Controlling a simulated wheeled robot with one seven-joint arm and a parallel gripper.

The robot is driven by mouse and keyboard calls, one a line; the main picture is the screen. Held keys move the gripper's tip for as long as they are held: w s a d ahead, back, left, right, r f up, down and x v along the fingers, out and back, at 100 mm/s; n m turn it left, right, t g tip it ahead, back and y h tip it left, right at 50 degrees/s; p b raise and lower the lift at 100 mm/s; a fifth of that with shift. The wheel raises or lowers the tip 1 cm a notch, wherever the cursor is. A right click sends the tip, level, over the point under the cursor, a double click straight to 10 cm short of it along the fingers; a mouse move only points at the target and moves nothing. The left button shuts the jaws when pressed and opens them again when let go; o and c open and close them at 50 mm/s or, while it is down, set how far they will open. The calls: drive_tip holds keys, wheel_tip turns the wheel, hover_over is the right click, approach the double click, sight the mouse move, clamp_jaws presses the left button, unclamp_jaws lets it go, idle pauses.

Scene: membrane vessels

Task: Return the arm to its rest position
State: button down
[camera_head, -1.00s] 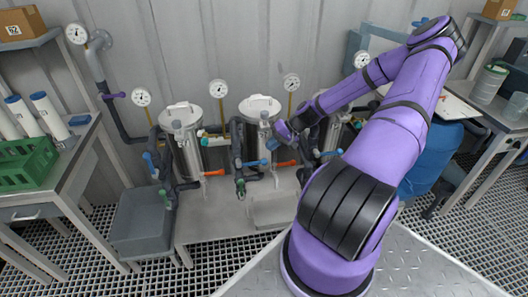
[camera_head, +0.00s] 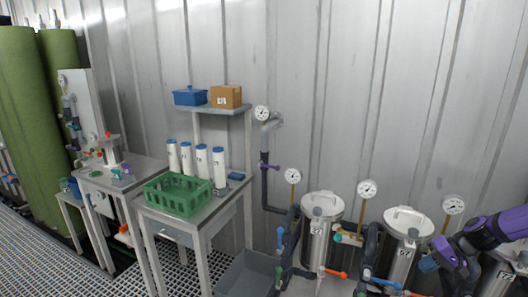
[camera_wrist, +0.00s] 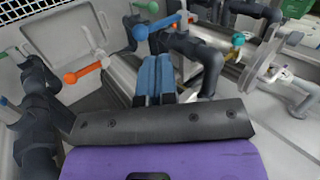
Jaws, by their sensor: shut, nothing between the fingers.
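My purple arm (camera_head: 490,232) enters at the right edge of the head view. My gripper (camera_head: 428,264) has blue fingers and hangs just right of the middle steel vessel (camera_head: 402,258), near its pipework. In the wrist view my gripper (camera_wrist: 156,62) shows its two blue fingers side by side, shut and empty. Beyond them are dark pipes (camera_wrist: 200,62) and valves with orange (camera_wrist: 82,73), blue and teal handles. Whether the fingers touch any pipe cannot be told.
Another vessel (camera_head: 320,240) with a gauge (camera_head: 293,176) stands to the left. A grey bin (camera_head: 246,276) is on the floor beside it. A table carries a green crate (camera_head: 178,195) and several white cylinders (camera_head: 203,162). Boxes sit on a shelf (camera_head: 222,108). Open grating floor lies lower left.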

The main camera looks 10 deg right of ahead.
drive_tip(key=s+a+r+n+g+h, duration=0.1)
drive_tip(key=a+r+h, duration=0.1)
drive_tip(key=a+r, duration=0.45)
drive_tip(key=a+r+n+g+h, duration=0.1)
drive_tip(key=a+r+n+h, duration=0.2)
drive_tip(key=r, duration=0.7)
drive_tip(key=s+a+r+g+h, duration=0.1)
drive_tip(key=a+r+h, duration=0.1)
drive_tip(key=a+r, duration=0.55)
drive_tip(key=s+a+r+t, duration=0.2)
drive_tip(key=s+a+r, duration=0.3)
drive_tip(key=s+r, duration=0.2)
drive_tip(key=s+a+r+n+t, duration=0.1)
drive_tip(key=s+a+r+t, duration=0.1)
drive_tip(key=s+a+r, duration=0.3)
drive_tip(key=s+r, duration=0.3)
drive_tip(key=s, duration=0.1)
drive_tip(key=shift+s+a+n+t, duration=0.2)
drive_tip(key=shift+a+n+t, duration=0.1)
drive_tip(key=shift+a+t, duration=0.1)
